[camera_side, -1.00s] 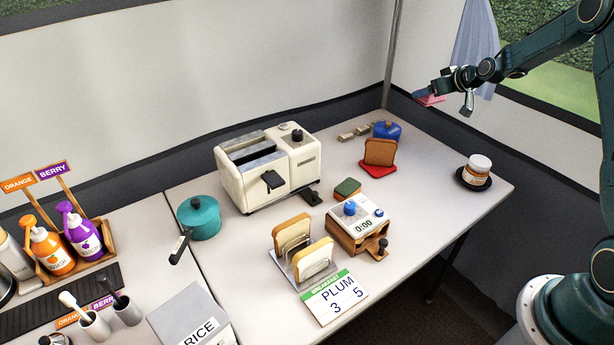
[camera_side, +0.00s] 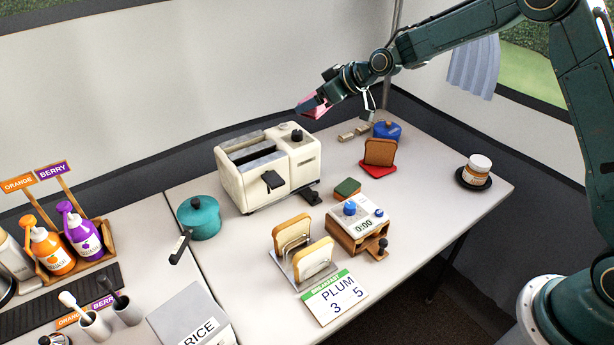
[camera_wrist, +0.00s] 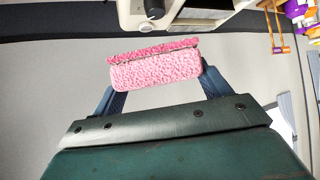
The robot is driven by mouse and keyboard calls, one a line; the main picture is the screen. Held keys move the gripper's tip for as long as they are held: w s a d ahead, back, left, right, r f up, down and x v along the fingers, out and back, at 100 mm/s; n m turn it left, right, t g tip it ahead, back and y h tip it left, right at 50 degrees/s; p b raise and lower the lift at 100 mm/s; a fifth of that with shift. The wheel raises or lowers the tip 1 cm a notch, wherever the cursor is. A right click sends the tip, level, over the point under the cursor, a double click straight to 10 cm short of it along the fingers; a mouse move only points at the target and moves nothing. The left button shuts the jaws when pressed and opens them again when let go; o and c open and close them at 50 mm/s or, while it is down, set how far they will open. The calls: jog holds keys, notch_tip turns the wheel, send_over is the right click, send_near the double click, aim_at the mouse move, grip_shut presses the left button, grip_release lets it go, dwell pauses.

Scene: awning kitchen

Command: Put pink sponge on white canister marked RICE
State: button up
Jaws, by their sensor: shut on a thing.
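My gripper (camera_side: 320,102) is shut on the pink sponge (camera_side: 312,105) and holds it in the air, above the back right of the toaster. In the wrist view the pink sponge (camera_wrist: 155,68) sits between the two fingers of my gripper (camera_wrist: 158,78). The white canister marked RICE (camera_side: 190,315) stands at the bottom of the side view, its lower part cut off by the frame edge. It is far to the left of and in front of my gripper. Its visible top is bare.
A cream toaster (camera_side: 265,170) stands between my gripper and the canister. A teal pot (camera_side: 199,217), a toast rack (camera_side: 302,260), a timer box (camera_side: 357,222) and a menu card (camera_side: 335,297) are on the table. Sauce bottles with tall signs (camera_side: 52,170) stand at the left.

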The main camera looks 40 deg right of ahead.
jog(key=s+a+r+n+g+y, duration=0.1)
jog(key=s+a+r+n+y, duration=0.15)
jog(key=a, duration=1.05)
notch_tip(320, 180, up, 3)
jog(key=n+g+y, duration=0.3)
jog(key=n+g, duration=0.2)
jog(key=n, duration=0.1)
send_over(162, 322)
jog(key=s+d, duration=0.2)
jog(key=d, duration=0.2)
notch_tip(162, 322, down, 15)
jog(key=shift+w+f, duration=0.15)
jog(key=shift+f, duration=0.05)
jog(key=shift+f, duration=0.1)
jog(key=shift+f, duration=2.05)
jog(key=shift+f, duration=0.1)
jog(key=o, duration=0.9)
jog(key=shift+o, duration=0.3)
